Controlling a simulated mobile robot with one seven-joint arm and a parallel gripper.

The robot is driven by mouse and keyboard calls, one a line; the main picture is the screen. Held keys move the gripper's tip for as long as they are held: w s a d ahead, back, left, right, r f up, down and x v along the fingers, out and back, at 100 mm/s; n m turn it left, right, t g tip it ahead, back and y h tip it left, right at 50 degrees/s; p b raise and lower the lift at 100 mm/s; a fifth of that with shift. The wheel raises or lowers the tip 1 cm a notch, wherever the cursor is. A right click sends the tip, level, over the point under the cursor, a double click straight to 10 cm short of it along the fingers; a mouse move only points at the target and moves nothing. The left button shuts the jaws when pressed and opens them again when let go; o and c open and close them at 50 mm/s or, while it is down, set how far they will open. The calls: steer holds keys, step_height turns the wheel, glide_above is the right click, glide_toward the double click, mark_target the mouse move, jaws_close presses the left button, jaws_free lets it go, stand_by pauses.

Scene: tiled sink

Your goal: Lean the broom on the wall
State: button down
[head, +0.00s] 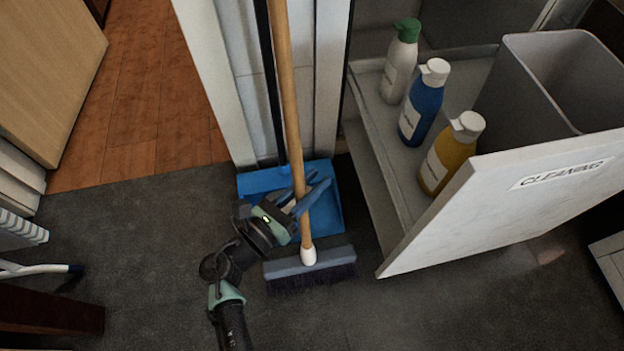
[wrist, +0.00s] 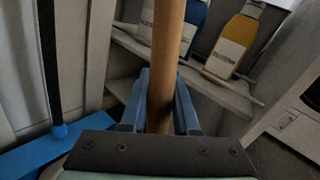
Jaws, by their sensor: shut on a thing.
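The broom has a wooden handle (head: 287,90) and a grey head with dark bristles (head: 309,268) low at the floor. The handle runs up in front of the white wall section (head: 331,75), nearly upright in the head view; I cannot tell whether its top touches the wall. My gripper (head: 309,195) is shut on the lower part of the handle, a little above the broom head. In the wrist view the blue fingers (wrist: 160,100) stand on both sides of the handle (wrist: 168,45).
A blue dustpan (head: 325,205) with a black handle (head: 268,85) stands behind the broom against the wall. At right, an open pull-out marked CLEANING (head: 500,215) holds a green-capped bottle (head: 400,62), a blue bottle (head: 423,102), a yellow bottle (head: 451,153) and a grey bin (head: 545,85).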

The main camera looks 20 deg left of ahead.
steer(key=c, duration=0.6)
jaws_free()
steer(key=shift+f, duration=0.15)
steer(key=p+v, duration=0.5)
steer(key=v, duration=0.8)
steer(key=shift+p, duration=0.3)
